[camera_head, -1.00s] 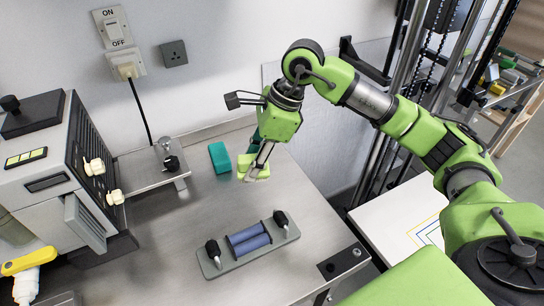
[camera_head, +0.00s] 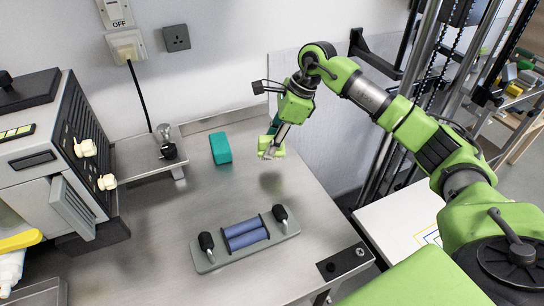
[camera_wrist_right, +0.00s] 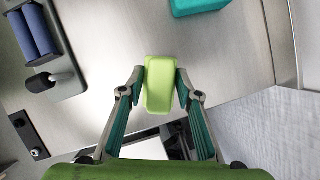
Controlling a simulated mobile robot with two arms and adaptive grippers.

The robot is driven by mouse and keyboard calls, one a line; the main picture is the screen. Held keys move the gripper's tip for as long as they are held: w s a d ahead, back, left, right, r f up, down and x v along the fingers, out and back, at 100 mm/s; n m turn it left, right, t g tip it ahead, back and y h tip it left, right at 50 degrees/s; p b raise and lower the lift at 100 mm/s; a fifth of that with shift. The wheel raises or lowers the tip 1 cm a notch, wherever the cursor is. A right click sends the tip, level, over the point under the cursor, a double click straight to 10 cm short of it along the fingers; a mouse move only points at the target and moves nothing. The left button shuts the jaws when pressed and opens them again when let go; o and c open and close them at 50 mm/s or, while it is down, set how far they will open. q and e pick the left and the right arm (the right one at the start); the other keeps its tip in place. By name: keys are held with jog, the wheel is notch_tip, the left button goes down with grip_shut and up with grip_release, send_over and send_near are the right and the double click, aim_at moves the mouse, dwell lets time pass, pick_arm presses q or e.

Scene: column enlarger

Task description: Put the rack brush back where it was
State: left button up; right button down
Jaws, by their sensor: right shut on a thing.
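My right gripper (camera_head: 273,145) is shut on a lime-green block, which I take to be the rack brush (camera_head: 266,143). In the right wrist view the brush (camera_wrist_right: 160,84) sits between the two fingertips of the gripper (camera_wrist_right: 158,90). The gripper holds it above the steel bench (camera_head: 225,190), with a dark shadow on the bench below it. Its underside and any bristles are hard to make out. My left gripper is not in view.
A teal block (camera_head: 221,148) lies on the bench near the wall, left of the gripper. In front is a grey plate with blue rollers (camera_head: 245,233) and black knobs. A grey machine (camera_head: 52,160) stands at the left. The bench between block and right edge is clear.

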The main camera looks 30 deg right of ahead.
jog(key=shift+w+d+f+b, duration=0.25)
jog(key=shift+f+b, duration=0.05)
jog(key=shift+f, duration=0.2)
notch_tip(320, 180, down, 3)
jog(key=shift+w+d+f+b, duration=0.1)
jog(key=shift+d+f+b, duration=0.05)
jog(key=shift+b, duration=0.85)
jog(key=c, duration=1.5)
grip_release()
